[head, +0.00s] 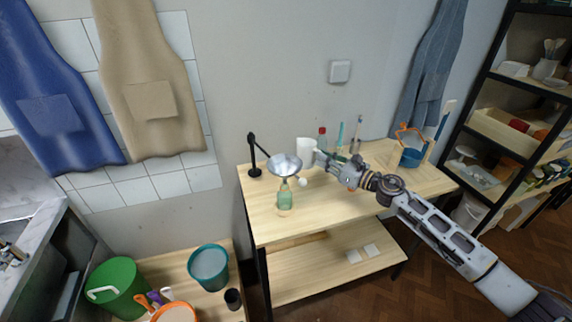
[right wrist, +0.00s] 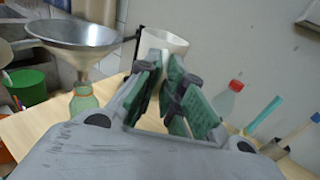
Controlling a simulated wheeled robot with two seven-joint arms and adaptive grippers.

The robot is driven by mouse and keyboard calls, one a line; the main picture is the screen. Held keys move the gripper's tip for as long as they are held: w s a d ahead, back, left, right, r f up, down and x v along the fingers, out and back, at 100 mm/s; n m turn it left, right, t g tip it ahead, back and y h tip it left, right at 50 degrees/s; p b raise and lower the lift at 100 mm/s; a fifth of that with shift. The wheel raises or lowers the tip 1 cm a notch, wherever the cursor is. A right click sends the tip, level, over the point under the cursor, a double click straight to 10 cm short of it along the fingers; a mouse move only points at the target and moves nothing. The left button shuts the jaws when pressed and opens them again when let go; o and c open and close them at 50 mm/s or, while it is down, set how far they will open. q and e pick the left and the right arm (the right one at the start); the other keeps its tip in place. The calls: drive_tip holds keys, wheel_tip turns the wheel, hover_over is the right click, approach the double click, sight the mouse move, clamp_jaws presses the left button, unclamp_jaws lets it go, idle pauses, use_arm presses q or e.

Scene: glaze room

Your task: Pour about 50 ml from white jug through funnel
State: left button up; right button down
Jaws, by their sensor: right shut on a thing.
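The white jug (head: 307,146) is in my right gripper (head: 321,159), which is shut on it, at the back of the wooden table. In the right wrist view the jug (right wrist: 163,42) shows beyond the green-padded fingers (right wrist: 176,88) and looks roughly upright. The metal funnel (head: 284,166) sits over the mouth of a green glass bottle (head: 285,196), left of the jug. The funnel (right wrist: 75,38) and bottle (right wrist: 83,101) also show at the left of the right wrist view. The jug's contents are hidden. My left gripper is out of view.
A black stand (head: 254,158) is behind the funnel. A red-capped bottle (head: 322,138), brushes (head: 357,134) and a blue container (head: 411,157) stand along the table's back and right. The table's front is clear. A green bucket (head: 118,287) sits lower left.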

drive_tip(key=shift+s+a+f, duration=0.1)
drive_tip(key=shift+s+a, duration=0.15)
drive_tip(key=s+a+r+n+p, duration=0.4)
drive_tip(key=r+n+p, duration=0.3)
drive_tip(key=n, duration=0.5)
drive_tip(key=shift+s+r, duration=0.35)
drive_tip(key=shift+r, duration=0.05)
idle(0.7)
drive_tip(key=shift+s+a+f+n+b, duration=0.1)
drive_tip(key=shift+f+n+b, duration=0.45)
drive_tip(key=shift+n, duration=0.75)
